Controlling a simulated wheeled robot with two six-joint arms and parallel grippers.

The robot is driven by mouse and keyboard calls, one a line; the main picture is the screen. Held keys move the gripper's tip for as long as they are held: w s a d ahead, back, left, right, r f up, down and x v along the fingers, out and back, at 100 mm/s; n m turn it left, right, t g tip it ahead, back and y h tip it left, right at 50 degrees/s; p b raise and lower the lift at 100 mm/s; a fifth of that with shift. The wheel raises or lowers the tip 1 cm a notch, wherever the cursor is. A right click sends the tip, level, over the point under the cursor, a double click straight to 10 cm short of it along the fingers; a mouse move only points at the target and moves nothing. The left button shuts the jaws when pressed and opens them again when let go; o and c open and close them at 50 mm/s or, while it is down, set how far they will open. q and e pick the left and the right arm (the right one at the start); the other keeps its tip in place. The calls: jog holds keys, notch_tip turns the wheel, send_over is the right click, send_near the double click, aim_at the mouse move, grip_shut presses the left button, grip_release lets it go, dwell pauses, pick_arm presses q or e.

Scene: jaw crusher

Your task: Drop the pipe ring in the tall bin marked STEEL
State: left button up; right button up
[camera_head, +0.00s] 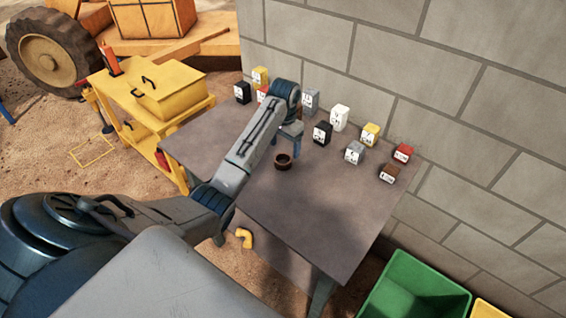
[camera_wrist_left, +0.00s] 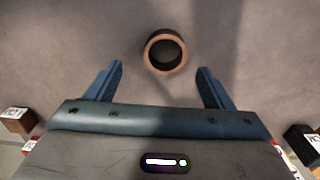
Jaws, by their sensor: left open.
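The pipe ring (camera_head: 283,161), a short brown ring with a dark hollow, lies on the grey table. It also shows in the left wrist view (camera_wrist_left: 165,68), near the top middle. My left gripper (camera_head: 284,146) is over the table close to the ring. In the left wrist view my left gripper (camera_wrist_left: 160,70) has its blue fingers spread apart, with the ring centred just beyond the tips and nothing held. No tall bin with a readable STEEL mark shows. My right gripper is not in view.
Several small marked blocks, including a white block (camera_head: 340,117), stand along the table's (camera_head: 310,215) wall side. A green bin (camera_head: 415,290) and a yellow bin (camera_head: 488,309) stand at lower right. A yellow cart (camera_head: 165,95) stands left. The table's front is clear.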

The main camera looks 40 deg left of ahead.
aim_at(283, 155)
pick_arm(q)
jog(key=f, duration=0.1)
jog(key=f+p, duration=0.1)
jog(key=f, duration=0.1)
jog(key=f+p, duration=0.1)
jog(key=f, duration=0.1)
jog(key=shift+a+f, duration=0.25)
jog(key=shift+a, duration=0.1)
jog(key=shift+w+f, duration=0.1)
jog(key=shift+f, duration=0.2)
jog(key=shift+r, duration=0.1)
jog(key=c, duration=1.3)
jog(key=shift+r, duration=0.1)
